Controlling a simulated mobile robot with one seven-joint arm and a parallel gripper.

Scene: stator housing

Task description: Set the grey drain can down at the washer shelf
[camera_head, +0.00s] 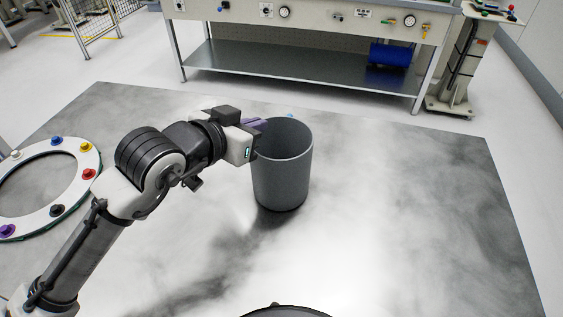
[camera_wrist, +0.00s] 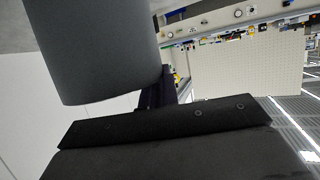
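The grey drain can (camera_head: 284,175) is an upright, open-topped cylinder near the middle of the head view. It hides part of the grey surface behind it. My gripper (camera_head: 258,124) reaches it from the left, at the rim. The dark purple fingers look close together, with the can's wall between them. In the wrist view the can (camera_wrist: 95,45) fills the upper left, and the fingers (camera_wrist: 160,90) meet its edge. Whether the can's bottom touches the surface is unclear. A bench at the back has a low grey shelf (camera_head: 290,72); no label marks it as the washer shelf.
A blue cylinder (camera_head: 390,54) lies on the shelf's right part. A white ring with coloured knobs (camera_head: 90,174) lies at the left. A machine stand (camera_head: 459,65) is right of the bench. The mottled grey surface (camera_head: 420,220) right of the can is clear.

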